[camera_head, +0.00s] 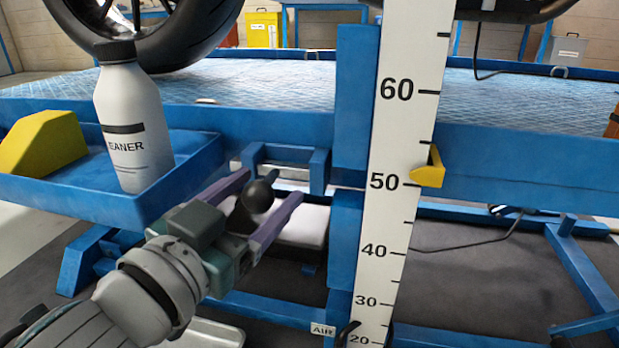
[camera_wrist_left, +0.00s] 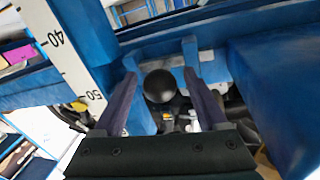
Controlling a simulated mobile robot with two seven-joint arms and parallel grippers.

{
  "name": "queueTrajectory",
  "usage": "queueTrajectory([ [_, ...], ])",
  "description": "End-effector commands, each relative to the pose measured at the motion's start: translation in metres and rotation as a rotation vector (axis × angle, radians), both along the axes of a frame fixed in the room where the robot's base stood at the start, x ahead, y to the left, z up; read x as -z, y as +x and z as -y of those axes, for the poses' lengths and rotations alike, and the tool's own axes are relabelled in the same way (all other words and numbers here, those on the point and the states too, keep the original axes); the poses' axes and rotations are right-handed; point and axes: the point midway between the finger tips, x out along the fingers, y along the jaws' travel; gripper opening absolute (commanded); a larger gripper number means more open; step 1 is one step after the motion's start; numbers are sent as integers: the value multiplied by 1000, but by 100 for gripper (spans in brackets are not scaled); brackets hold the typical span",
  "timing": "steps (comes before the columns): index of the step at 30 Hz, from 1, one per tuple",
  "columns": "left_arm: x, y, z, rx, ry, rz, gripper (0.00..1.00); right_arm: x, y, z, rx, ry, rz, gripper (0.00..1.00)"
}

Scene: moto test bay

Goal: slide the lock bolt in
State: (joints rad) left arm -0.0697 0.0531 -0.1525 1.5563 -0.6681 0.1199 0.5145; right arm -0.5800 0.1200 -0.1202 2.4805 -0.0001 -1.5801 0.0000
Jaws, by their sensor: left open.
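The lock bolt's black ball knob (camera_head: 258,195) shows at the front of the lift, below the blue bracket (camera_head: 318,172). In the left wrist view the round knob (camera_wrist_left: 160,86) sits in the middle, in front of the blue frame. My left gripper (camera_head: 271,187) is open, with one purple finger on each side of the knob. In the wrist view the left gripper's fingers (camera_wrist_left: 161,78) show a gap to the knob on both sides. The bolt's shaft is mostly hidden, so I cannot tell how far in it is. My right gripper is not in view.
A blue side tray (camera_head: 190,165) holds a white cleaner bottle (camera_head: 134,125) and a yellow block (camera_head: 42,145), left of my arm. A white height scale (camera_head: 400,130) with a yellow pointer (camera_head: 430,170) stands right of the gripper. The lift platform (camera_head: 270,85) carries a motorcycle wheel (camera_head: 165,45).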

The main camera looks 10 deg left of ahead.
Motion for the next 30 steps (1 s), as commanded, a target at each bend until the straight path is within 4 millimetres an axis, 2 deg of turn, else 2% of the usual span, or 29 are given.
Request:
queueTrajectory([
  [7, 0, 0, 0, 0, 1, 0, 73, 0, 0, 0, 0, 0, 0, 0],
  [26, 0, 0, 0, 0, 1, 0, 2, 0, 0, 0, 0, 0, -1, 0],
  [30, 0, 0, 0, 0, 1, 0, 0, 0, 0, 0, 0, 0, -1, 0],
])
